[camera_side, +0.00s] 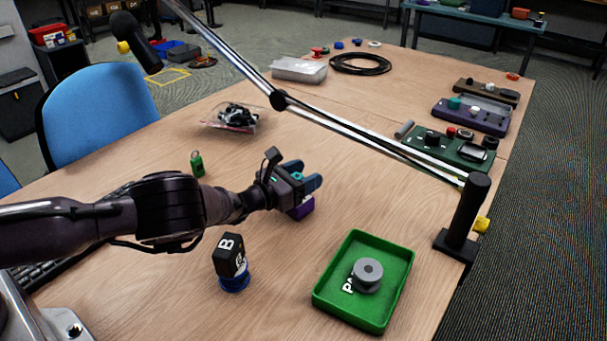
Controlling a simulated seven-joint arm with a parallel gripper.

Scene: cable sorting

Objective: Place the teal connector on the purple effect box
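A purple effect box (483,119) lies near the table's right edge, among other boxes. A small teal piece (454,103) sits on its left end; I cannot tell whether it is a connector or a knob. My gripper (317,177) is low over the middle of the table, far left of that box. Its two blue-grey fingers point right with a gap between them. A small teal patch (298,176) shows by the finger bases, too small to identify. A small purple block (302,209) lies just below the gripper, partly hidden by it; contact is unclear.
A green tray (323,295) holding a grey spool (368,274) stands at front right. A green box (448,146) and black lamp post (468,215) are at right. A lamp arm (330,122) crosses above the table.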

